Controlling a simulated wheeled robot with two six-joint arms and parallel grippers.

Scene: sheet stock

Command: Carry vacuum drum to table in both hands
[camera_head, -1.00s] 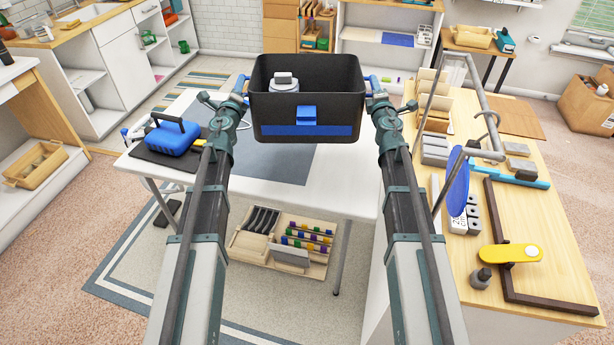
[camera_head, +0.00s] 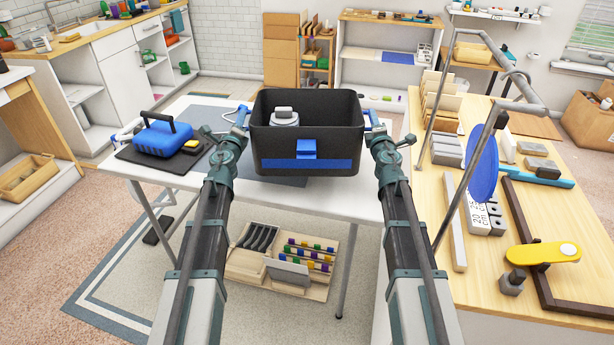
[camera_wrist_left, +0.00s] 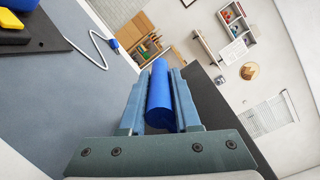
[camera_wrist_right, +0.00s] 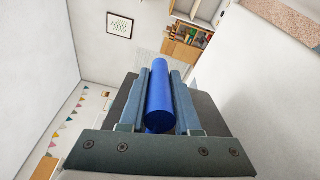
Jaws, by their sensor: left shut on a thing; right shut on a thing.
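The vacuum drum (camera_head: 305,145) is a black open-topped tub with a blue front band and latch and a blue handle on each side. A pale round part (camera_head: 284,116) shows inside it. My left gripper (camera_head: 242,122) is shut on its left handle, a blue bar in the left wrist view (camera_wrist_left: 159,95). My right gripper (camera_head: 370,122) is shut on its right handle, also a blue bar in the right wrist view (camera_wrist_right: 159,95). The drum is level, in front of or over the white table (camera_head: 352,186); I cannot tell if its base touches.
A blue case with a black handle (camera_head: 163,138) stands on a dark mat at the table's left. At right, a wooden bench (camera_head: 420,225) holds blocks, pipes, a blue disc (camera_head: 483,168) and a yellow-topped piece (camera_head: 543,253). A wooden tray (camera_head: 300,285) lies under the table.

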